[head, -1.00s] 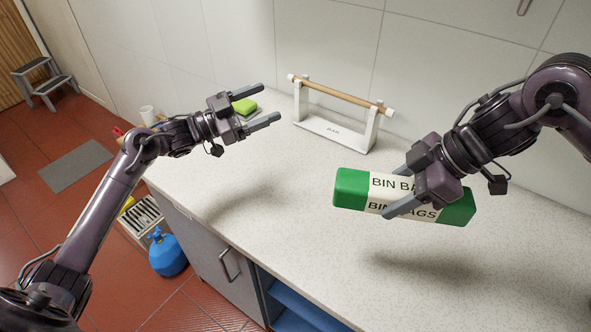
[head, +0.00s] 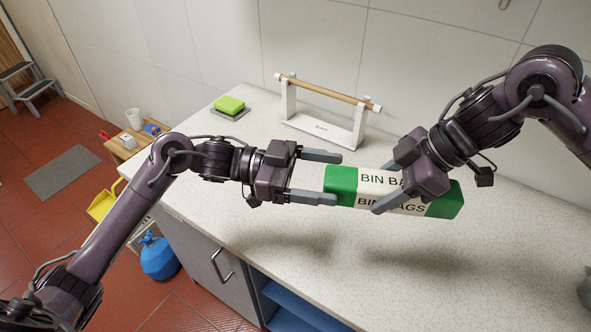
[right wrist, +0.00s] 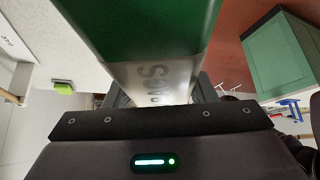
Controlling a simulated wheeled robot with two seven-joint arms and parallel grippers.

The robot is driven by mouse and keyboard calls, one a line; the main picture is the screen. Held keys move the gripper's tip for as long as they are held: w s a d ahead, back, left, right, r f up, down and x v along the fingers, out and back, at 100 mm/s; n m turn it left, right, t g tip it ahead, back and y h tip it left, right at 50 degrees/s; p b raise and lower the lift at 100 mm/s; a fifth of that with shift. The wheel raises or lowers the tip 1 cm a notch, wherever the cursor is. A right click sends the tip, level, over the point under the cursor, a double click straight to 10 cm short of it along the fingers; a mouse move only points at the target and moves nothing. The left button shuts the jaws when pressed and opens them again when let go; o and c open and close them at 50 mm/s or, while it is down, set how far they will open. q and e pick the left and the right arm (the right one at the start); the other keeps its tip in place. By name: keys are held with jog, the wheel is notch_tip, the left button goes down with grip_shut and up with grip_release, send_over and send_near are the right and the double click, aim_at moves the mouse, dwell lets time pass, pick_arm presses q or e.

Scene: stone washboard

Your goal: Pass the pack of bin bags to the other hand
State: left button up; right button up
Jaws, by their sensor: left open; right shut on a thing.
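The pack of bin bags (head: 341,185) is a long green box with a white label, held roughly level above the counter in the head view. My right gripper (head: 385,188) is shut on its middle. The pack (right wrist: 150,35) also fills the upper middle of the right wrist view, between the fingers. My left gripper (head: 339,178) is open, its fingertips at the left green end of the pack. One fingertip overlaps that end in the picture; I cannot tell whether it touches.
A white stand with a wooden bar (head: 327,127) stands on the counter (head: 250,290) behind the pack. A green sponge (head: 229,104) lies at the back left. A blue gas bottle (head: 159,257) stands on the red floor. The counter below the pack is clear.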

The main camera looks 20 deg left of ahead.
aim_at(355, 177)
pick_arm(q)
jog(key=shift+w+d, duration=0.15)
jog(key=shift+d, duration=1.2)
jog(key=shift+w+d, duration=0.1)
jog(key=shift+d, duration=1.25)
jog(key=shift+c, duration=0.5)
jog(key=c, duration=1.1)
pick_arm(e)
jog(key=o, duration=1.2)
